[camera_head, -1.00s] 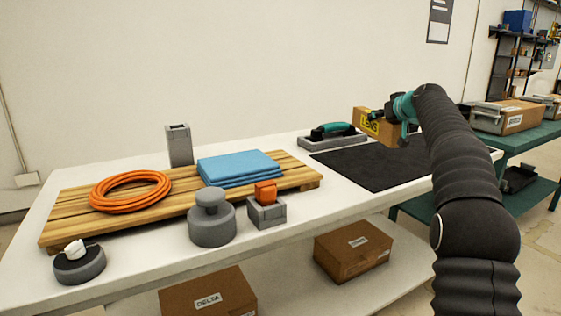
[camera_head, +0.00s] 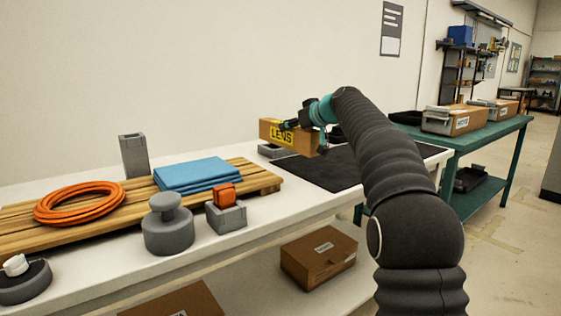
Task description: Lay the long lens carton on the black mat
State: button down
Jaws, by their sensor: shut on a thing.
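The long lens carton (camera_head: 304,143) is a brown box with a yellow label reading LENS. My gripper (camera_head: 308,120), teal and black, is shut on it from above and behind. The carton is held level, seemingly raised above the white table, in front of the far left part of the black mat. The black mat (camera_head: 318,174) lies flat on the right part of the table. Whether the carton's underside touches anything cannot be told.
Left of the mat, a wooden pallet (camera_head: 262,179) bears a blue cloth (camera_head: 190,175) and an orange coil (camera_head: 79,203). Grey fixtures (camera_head: 168,226) stand along the front. A green bench (camera_head: 470,142) with cases stands to the right.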

jog(key=shift+s+a+f+b, duration=0.35)
jog(key=shift+s+a+f, duration=0.3)
jog(key=shift+f, duration=0.55)
jog(key=shift+s+a+f+b, duration=0.3)
jog(key=shift+s+a+f, duration=0.2)
jog(key=shift+s+f, duration=0.5)
jog(key=shift+s+a+f+b, duration=0.35)
jog(key=shift+s+a+f, duration=0.2)
jog(key=shift+f, duration=0.85)
jog(key=shift+f, duration=0.1)
jog(key=c, duration=0.6)
grip_release()
jog(key=b+v, duration=0.1)
jog(key=v, duration=1.1)
jog(key=shift+b, duration=0.35)
